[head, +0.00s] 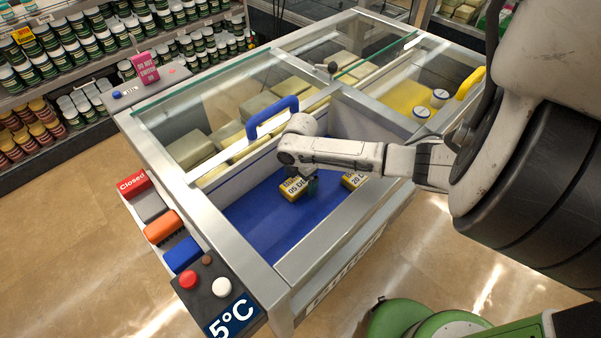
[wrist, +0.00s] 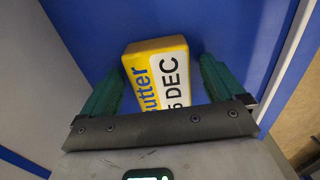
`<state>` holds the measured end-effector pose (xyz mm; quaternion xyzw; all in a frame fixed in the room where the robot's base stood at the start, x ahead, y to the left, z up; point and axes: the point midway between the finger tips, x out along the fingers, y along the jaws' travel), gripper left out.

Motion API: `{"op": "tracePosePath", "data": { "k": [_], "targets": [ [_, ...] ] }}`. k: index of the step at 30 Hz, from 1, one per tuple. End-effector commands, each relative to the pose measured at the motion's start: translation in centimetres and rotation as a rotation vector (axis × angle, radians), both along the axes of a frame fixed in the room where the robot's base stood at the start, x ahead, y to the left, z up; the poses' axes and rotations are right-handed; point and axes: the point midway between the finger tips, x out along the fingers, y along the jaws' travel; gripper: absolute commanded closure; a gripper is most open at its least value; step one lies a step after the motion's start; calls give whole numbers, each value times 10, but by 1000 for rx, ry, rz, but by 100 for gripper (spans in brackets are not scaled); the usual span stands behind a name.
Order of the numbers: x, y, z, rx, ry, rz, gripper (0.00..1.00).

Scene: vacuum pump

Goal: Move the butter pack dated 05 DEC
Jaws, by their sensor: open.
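The butter pack dated 05 DEC (head: 293,189) is a yellow and white block on the blue floor of the open freezer compartment (head: 262,225). It also shows in the wrist view (wrist: 160,75), with "utter" and part of its date readable. My gripper (head: 311,183) is down in the compartment at the pack's right side in the head view. In the wrist view its two green fingers (wrist: 160,88) are open, one on each side of the pack's near part. I cannot tell whether they touch it. A second pack, marked 20 (head: 354,180), lies to the right, partly hidden by my arm.
A blue handle (head: 272,117) stands on the glass lid behind the compartment. Metal rims (head: 330,233) border the opening. A yellow-floored bay (head: 402,95) with white-lidded tubs lies at the right. Blue floor left and front of the pack is clear.

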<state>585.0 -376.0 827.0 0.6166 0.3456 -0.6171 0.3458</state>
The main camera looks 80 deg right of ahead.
Motion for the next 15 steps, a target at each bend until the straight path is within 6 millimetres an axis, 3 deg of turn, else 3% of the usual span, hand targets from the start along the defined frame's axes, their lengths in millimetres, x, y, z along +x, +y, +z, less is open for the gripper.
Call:
{"op": "tracePosePath", "data": {
  "k": [10, 15],
  "targets": [
    [0, 0, -2, 0, 0, 0, 5],
    [0, 0, -2, 0, 0, 0, 21]
  ]
}}
